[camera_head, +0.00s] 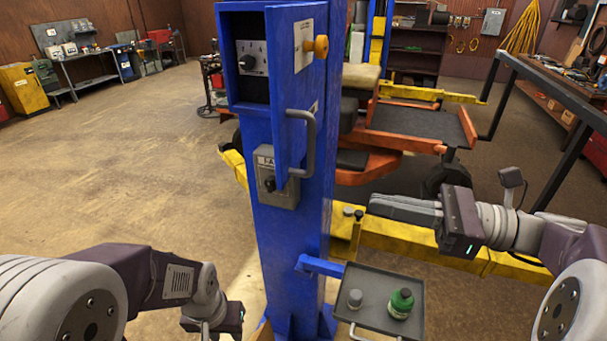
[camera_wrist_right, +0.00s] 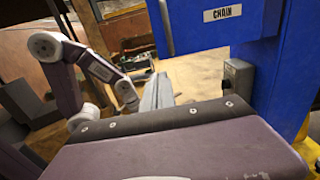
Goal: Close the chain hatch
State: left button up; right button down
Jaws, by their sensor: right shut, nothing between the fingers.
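The chain hatch is a blue door (camera_head: 296,85) on the blue lift column (camera_head: 290,240). It stands open, swung out toward me, with the dark cavity (camera_head: 252,80) and a dial showing to its left. A grey bar handle (camera_head: 309,140) is on the door's face. The right wrist view shows the door (camera_wrist_right: 205,38) with its CHAIN label (camera_wrist_right: 222,14). My right gripper (camera_head: 385,208) is shut and empty, right of the column and lower than the handle, apart from the door. My left gripper (camera_head: 212,322) is low, left of the column; its fingertips are not clear.
A small grey tray (camera_head: 375,325) with a green bottle (camera_head: 401,303) juts from the column below my right gripper. Floor at left is clear.

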jog(key=p, duration=0.5)
send_near(284, 185)
jog(key=x, duration=0.6)
jog(key=shift+r, duration=0.2)
jog(key=shift+a+f, duration=0.15)
jog(key=shift+a, duration=0.25)
jog(key=shift+w, duration=0.15)
